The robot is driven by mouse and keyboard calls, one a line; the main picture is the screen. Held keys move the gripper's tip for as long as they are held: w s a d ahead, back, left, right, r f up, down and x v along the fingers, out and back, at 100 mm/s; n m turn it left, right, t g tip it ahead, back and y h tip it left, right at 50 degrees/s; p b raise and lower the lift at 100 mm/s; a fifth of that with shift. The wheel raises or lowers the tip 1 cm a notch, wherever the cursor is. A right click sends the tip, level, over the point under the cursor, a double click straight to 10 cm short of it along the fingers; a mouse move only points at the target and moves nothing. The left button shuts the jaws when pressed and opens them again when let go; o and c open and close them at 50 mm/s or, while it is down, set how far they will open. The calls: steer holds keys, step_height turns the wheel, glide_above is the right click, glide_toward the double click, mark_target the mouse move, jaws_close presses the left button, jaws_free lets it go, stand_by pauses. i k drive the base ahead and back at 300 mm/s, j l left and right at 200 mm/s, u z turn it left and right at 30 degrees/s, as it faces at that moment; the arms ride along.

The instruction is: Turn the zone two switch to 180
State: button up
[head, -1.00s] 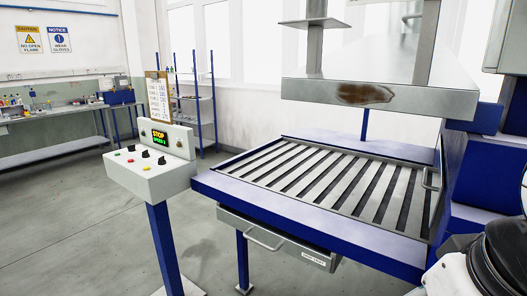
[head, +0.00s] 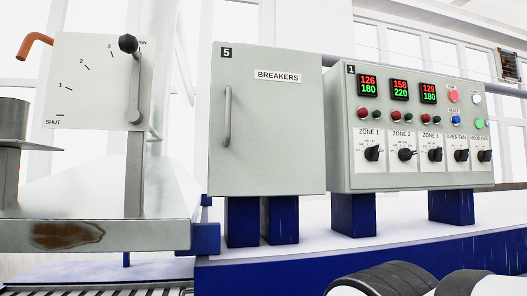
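The zone two switch (head: 405,154) is a black knob on a white plate labelled ZONE 2. It is on the front of the grey control box marked 1 (head: 368,178), right of centre in the head view. The scale marks around the knob are too small to read. The zone two display (head: 399,90) above it reads 158 in red and 220 in green. Red and green lamps sit between display and knob. My gripper is not in view; only dark and white parts of my arm show at the bottom right, below the box.
Similar knobs for zone 1 (head: 372,153) and zone 3 (head: 435,154) flank the switch closely. A closed breakers cabinet (head: 268,135) with a handle stands to the left. Farther left is a lever (head: 134,120) on a plate marked SHUT. A blue ledge (head: 300,262) runs below.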

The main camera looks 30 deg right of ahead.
mark_target(404, 154)
steer(key=z, duration=1.35)
